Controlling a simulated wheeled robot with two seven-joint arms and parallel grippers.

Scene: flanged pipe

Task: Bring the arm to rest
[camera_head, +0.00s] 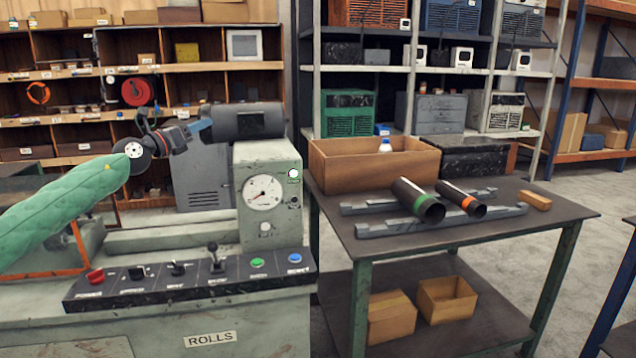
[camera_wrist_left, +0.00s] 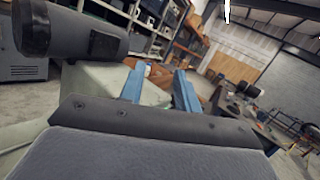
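My left arm (camera_head: 60,212), in a green sleeve, reaches in from the left over the machine. My left gripper (camera_head: 206,128) is up near the dark cylinder (camera_head: 250,121) on top of the machine; whether they touch is not clear in the head view. In the left wrist view the two blue fingers of my left gripper (camera_wrist_left: 160,72) stand apart with nothing held between them. The dark cylinder shows at the upper left there (camera_wrist_left: 70,32), beside the fingers. My right gripper is in neither view.
The machine's gauge housing (camera_head: 268,195) and control panel (camera_head: 190,275) stand below the gripper. Shelves fill the back.

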